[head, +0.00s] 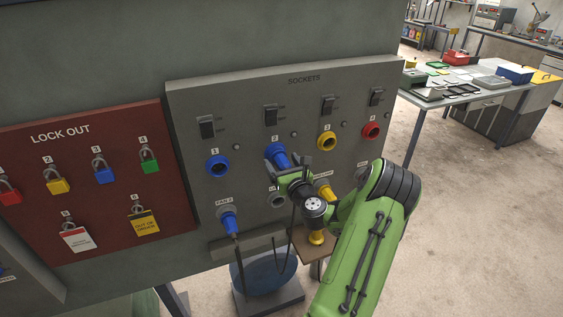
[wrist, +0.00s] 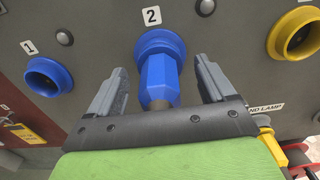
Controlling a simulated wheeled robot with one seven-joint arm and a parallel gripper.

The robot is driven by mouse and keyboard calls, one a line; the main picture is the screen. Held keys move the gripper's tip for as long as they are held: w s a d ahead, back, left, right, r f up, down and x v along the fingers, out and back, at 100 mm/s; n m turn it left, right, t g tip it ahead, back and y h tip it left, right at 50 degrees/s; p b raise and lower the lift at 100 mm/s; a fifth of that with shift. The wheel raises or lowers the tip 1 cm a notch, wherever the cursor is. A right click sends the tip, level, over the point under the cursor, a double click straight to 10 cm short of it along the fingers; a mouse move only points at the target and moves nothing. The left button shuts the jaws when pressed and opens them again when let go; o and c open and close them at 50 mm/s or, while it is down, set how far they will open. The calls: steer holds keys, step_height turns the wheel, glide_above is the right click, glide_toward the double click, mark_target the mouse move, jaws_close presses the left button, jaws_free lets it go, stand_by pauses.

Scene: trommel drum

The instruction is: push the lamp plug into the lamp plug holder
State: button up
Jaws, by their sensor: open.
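A blue plug (head: 277,155), which looks like the lamp plug, sits in socket 2 on the grey sockets panel. In the wrist view this plug (wrist: 158,80) points into the blue socket ring, between the fingers of my gripper (wrist: 160,75). The fingers stand apart on either side with a gap at each side, so my gripper (head: 286,163) is open and holds nothing. A grey ring (head: 277,200) below socket 2, its label partly covered and starting "LA", looks like the lamp plug holder. It appears empty, partly behind my gripper, and is hidden in the wrist view.
A blue plug (head: 228,220) with a hanging cable sits under the FAN 2 label. A yellow plug (head: 323,188) is at the holder on the right. Socket 1 (head: 217,166) and the yellow socket 3 (head: 326,141) are empty. A red lock-out board (head: 100,215) with padlocks is left.

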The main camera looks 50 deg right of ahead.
jaws_close()
steer(key=shift+s+a+f+b, duration=0.1)
steer(key=shift+s+b, duration=0.1)
steer(key=shift+b, duration=0.1)
steer(key=shift+b+v, duration=1.65)
steer(key=shift+v, duration=1.1)
steer(key=b+v, duration=0.2)
steer(key=v, duration=0.3)
